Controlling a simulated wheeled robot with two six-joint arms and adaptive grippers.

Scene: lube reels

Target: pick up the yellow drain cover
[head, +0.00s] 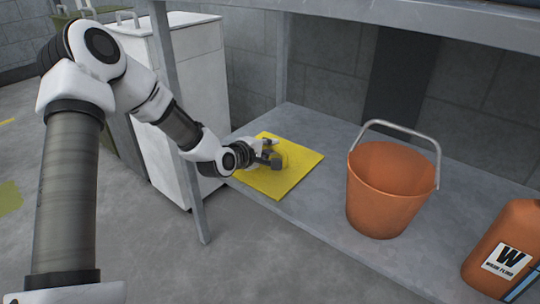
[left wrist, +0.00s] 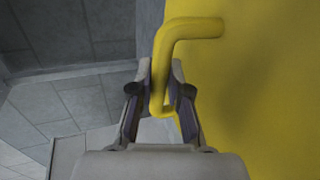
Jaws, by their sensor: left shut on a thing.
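The yellow drain cover (head: 303,163) is a flat square sheet on the grey lower shelf, left of the bucket. In the left wrist view the cover (left wrist: 262,90) fills the right side, and its bent yellow handle (left wrist: 183,32) stands out from its face. My left gripper (head: 270,157) is over the cover in the head view. In the left wrist view its two fingers (left wrist: 166,95) are shut on the handle, one on each side. In the head view the arm hides part of the cover's left side. My right gripper is not in view.
An orange bucket (head: 375,195) with a metal handle stands on the shelf (head: 325,122). An orange jug (head: 498,240) with a W label stands at the right. A shelf leg (head: 183,150) is close beside my left arm. A white cabinet (head: 200,70) is behind.

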